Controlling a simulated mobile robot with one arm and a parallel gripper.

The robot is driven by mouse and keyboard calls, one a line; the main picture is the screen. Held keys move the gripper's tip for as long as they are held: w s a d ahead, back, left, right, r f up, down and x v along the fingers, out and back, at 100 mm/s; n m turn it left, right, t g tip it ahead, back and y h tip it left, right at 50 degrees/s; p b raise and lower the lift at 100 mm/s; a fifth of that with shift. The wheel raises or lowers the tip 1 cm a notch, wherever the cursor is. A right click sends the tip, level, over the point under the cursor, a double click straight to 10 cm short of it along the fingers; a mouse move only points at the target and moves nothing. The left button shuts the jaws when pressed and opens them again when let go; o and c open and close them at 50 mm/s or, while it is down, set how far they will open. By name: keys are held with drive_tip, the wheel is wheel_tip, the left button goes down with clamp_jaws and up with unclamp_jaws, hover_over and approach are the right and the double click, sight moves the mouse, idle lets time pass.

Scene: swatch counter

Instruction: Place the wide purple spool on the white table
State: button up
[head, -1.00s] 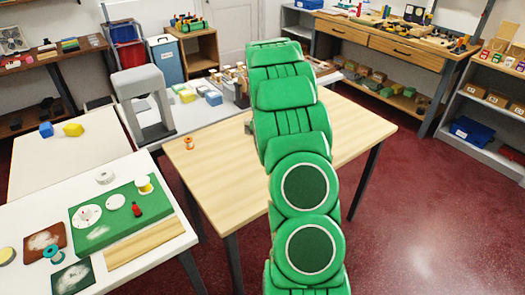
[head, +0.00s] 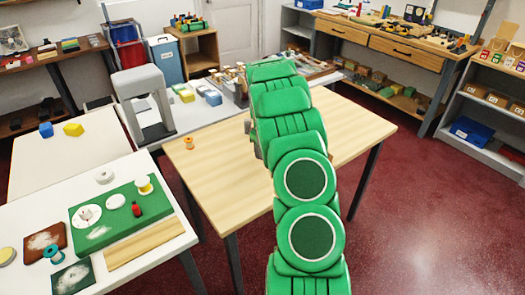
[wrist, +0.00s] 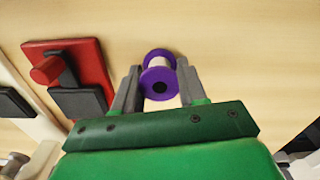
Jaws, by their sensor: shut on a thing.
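The purple spool (wrist: 158,80) shows in the wrist view, with purple end discs and a pale middle. My gripper (wrist: 158,84) is shut on it, one grey finger on each side. Pale wood lies behind the spool; I cannot tell whether the spool touches it. In the head view my green arm hides the gripper and spool, reaching over the wooden table (head: 225,150). The white table (head: 40,218) stands at the lower left of the head view.
A small orange spool (head: 188,143) stands on the wooden table's left part. A red block-like fixture (wrist: 70,75) lies left of the gripper in the wrist view. A pale table (head: 60,160) with blue and yellow pieces stands behind the white table. A grey press (head: 140,95) stands farther back.

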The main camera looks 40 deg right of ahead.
drive_tip(key=shift+f, duration=0.1)
drive_tip(key=o, duration=1.1)
wheel_tip(320, 180, up, 12)
drive_tip(key=s+a+r, duration=0.7)
drive_tip(key=a+r, duration=0.2)
drive_tip(key=a, duration=0.4)
drive_tip(key=s+a+r, duration=0.3)
drive_tip(key=s+a, duration=0.7)
drive_tip(key=s, duration=0.2)
drive_tip(key=s+a+r+m+g, duration=0.1)
drive_tip(key=s+a+r, duration=0.3)
drive_tip(key=s+a, duration=0.6)
drive_tip(key=s, duration=0.3)
drive_tip(key=shift+s+m, duration=0.2)
drive_tip(key=shift+m, duration=0.1)
drive_tip(key=shift+o, duration=0.5)
drive_tip(key=s+a+f, duration=0.2)
drive_tip(key=s+a, duration=0.1)
drive_tip(key=s, duration=0.9)
drive_tip(key=shift+s+a+g, duration=0.2)
drive_tip(key=shift+a+g, duration=0.2)
